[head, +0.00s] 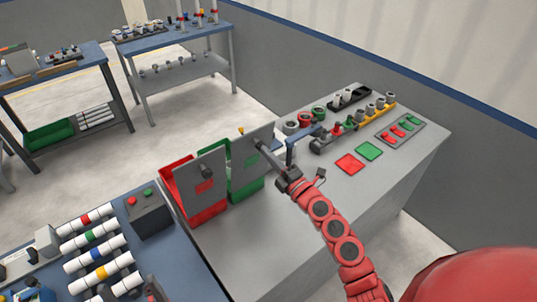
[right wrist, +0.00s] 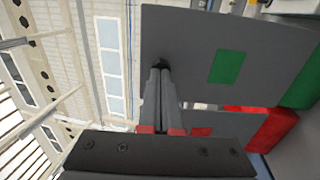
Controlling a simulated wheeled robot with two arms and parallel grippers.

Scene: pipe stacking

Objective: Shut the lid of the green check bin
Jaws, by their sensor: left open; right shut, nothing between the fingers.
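The green check bin (head: 246,188) stands on the grey bench beside the red bin. Its grey lid (head: 242,158), with a green label, stands raised and nearly upright. In the right wrist view the lid (right wrist: 270,50) fills the upper right. My right gripper (head: 263,148) is shut and empty, its fingertips at the lid's face by a small dark knob. In the right wrist view the fingertips (right wrist: 160,68) overlap that knob; I cannot tell whether they touch. My left gripper (head: 150,288) seems to be the dark shape at the bottom edge, open, mostly cut off and clear of the bin.
The red bin (head: 207,212) stands left of the green one, its grey lid (head: 200,178) also raised. A blue stand (head: 291,150) and several fittings sit behind my right gripper. Red and green pads (head: 350,163) lie to the right. The bench front is clear.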

